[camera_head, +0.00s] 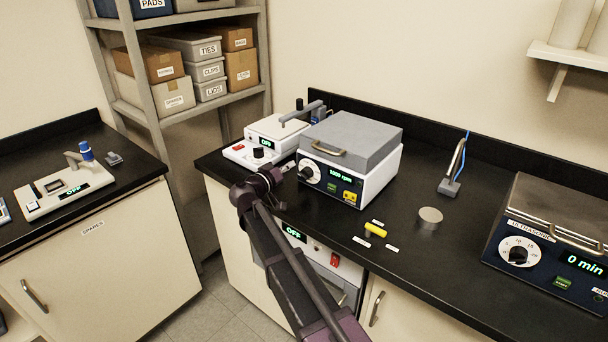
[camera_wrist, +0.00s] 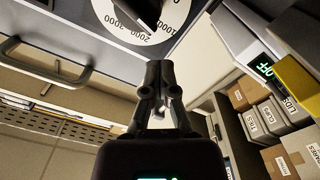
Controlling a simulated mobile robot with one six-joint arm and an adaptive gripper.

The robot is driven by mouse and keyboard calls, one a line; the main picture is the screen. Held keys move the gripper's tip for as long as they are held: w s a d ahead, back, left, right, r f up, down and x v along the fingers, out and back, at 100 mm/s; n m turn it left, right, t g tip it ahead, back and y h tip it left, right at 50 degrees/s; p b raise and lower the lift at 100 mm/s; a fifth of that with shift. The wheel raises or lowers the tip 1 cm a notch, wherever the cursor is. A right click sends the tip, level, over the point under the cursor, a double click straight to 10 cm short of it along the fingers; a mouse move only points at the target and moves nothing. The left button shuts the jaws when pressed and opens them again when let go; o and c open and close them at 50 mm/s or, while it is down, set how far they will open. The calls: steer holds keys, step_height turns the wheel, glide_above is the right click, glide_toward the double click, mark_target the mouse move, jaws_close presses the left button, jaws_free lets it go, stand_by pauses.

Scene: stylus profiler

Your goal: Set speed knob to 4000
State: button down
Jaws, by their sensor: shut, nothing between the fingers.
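The speed knob (camera_head: 307,173) is a dark knob on a white numbered dial at the left of the front panel of a white device with a grey lid (camera_head: 350,134). The green display (camera_head: 340,176) beside it appears to read 1000 rpm. In the wrist view, the knob (camera_wrist: 140,12) is at the top edge, partly cut off, with 1000, 2000 and 3000 visible on the dial. My gripper (camera_wrist: 158,66) is shut and empty, its fingertips just below the dial in that view. In the head view, my gripper (camera_head: 288,168) is just left of the dial; contact cannot be told.
A smaller white device (camera_head: 272,137) showing OFF stands close behind my gripper. A yellow cylinder (camera_head: 376,230), small labels and a round grey disc (camera_head: 430,217) lie on the black bench to the right. An ultrasonic bath (camera_head: 545,225) stands far right.

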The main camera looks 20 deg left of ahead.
steer(key=shift+m, duration=0.4)
steer(key=m, duration=0.1)
steer(key=d+m+p, duration=0.1)
steer(key=m, duration=0.1)
steer(key=r+m, duration=0.1)
steer(key=shift+s+d+r+m, duration=0.1)
steer(key=shift+s+d+m, duration=0.2)
steer(key=shift+d, duration=0.1)
steer(key=shift+d, duration=0.1)
steer(key=m, duration=0.1)
steer(key=d+m, duration=0.1)
steer(key=m, duration=0.1)
steer(key=shift+s+d+r+p, duration=0.15)
steer(key=shift+s+d+p, duration=0.15)
steer(key=shift+s, duration=0.05)
steer(key=shift+s+d+m, duration=0.15)
steer(key=shift+d+m, duration=0.2)
steer(key=shift+m, duration=0.75)
steer(key=shift+s+d+f+m+b, duration=0.15)
steer(key=shift+d+m, duration=0.2)
steer(key=shift+m, duration=0.5)
steer(key=shift+s+d+f+m+b, duration=0.15)
steer(key=shift+d+m, duration=0.25)
steer(key=shift+m, duration=0.5)
steer(key=shift+s+d+f+m+b, duration=0.15)
steer(key=shift+d+m, duration=0.2)
steer(key=shift+m, duration=0.5)
